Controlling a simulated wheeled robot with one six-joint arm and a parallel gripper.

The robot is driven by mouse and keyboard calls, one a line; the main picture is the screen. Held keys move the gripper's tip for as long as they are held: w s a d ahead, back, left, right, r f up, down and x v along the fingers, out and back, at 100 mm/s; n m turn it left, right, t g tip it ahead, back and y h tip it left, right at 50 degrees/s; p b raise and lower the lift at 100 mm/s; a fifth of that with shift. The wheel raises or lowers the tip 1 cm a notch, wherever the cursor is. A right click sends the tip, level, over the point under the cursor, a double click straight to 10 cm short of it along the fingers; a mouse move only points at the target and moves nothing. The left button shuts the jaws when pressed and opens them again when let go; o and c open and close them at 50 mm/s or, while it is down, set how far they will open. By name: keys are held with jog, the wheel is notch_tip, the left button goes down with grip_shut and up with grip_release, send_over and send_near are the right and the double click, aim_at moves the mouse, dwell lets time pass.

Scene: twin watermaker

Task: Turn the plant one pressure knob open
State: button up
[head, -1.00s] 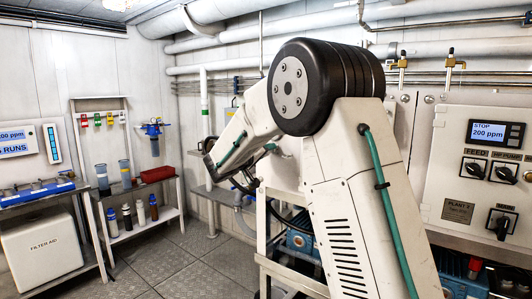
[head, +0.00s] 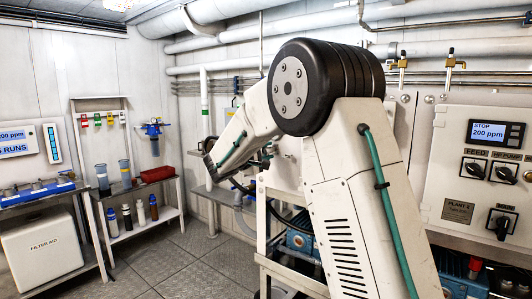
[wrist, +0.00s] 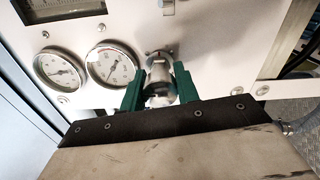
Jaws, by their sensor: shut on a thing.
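In the wrist view the pressure knob (wrist: 160,84) is a rounded metal knob standing out from a white panel. My gripper (wrist: 160,88) has green fingers, one on each side of the knob, and is shut on it. Two round pressure gauges sit to the left of the knob, a nearer one (wrist: 112,65) and a farther one (wrist: 60,69). No label for the knob is readable. In the head view my arm covers the knob, and the gripper's fingers cannot be made out.
A shelf (head: 150,218) with bottles and a white filter aid box (head: 45,245) stand at the left. The floor (head: 190,265) between is clear.

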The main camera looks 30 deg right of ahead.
jog(key=n, duration=1.3)
jog(key=shift+f+n, duration=0.1)
jog(key=shift+n, duration=0.3)
jog(key=n, duration=1.3)
jog(key=shift+n, duration=0.3)
jog(key=o, duration=1)
